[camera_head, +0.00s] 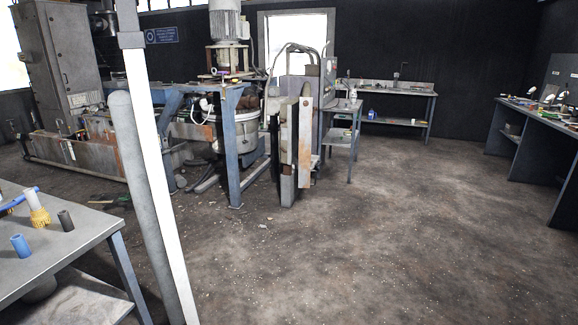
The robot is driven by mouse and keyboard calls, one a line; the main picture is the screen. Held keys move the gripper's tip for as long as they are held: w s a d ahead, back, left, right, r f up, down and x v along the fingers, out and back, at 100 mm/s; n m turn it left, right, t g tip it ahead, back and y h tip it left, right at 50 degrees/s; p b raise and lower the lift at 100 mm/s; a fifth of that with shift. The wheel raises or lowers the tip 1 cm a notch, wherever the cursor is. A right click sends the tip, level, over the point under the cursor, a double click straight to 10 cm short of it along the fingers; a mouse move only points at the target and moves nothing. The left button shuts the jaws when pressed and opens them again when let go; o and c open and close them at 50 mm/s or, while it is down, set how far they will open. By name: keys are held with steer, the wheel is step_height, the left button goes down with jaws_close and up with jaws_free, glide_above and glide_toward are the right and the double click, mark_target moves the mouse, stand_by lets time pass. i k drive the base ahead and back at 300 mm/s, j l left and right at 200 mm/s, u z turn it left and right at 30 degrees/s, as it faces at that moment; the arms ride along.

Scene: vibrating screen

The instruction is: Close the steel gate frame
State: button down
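I cannot single out the steel gate frame with certainty. An upright grey steel assembly with narrow, worn, rust-stained panels (305,140) stands in the middle of the camera_head view. Its panels stand upright with narrow gaps between them, and I cannot tell whether any of them is a hinged gate or whether it is open. Beside it on the left is a blue steel frame (232,160) around a grey vessel, with a motor (226,22) above. My gripper is not in view.
A workbench (85,240) with a blue cup (20,245) and a dark cup (66,220) fills the near left. Tall pale and grey bars cross the left foreground. Benches stand at the back (400,88) and right (560,125). The floor (370,240) at centre and right is clear.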

mark_target(305, 113)
steer(key=i+j, duration=0.1)
steer(key=i, duration=3.95)
steer(key=i+z, duration=0.3)
steer(key=i, duration=0.35)
steer(key=i+j+z, duration=0.3)
steer(key=i, duration=0.3)
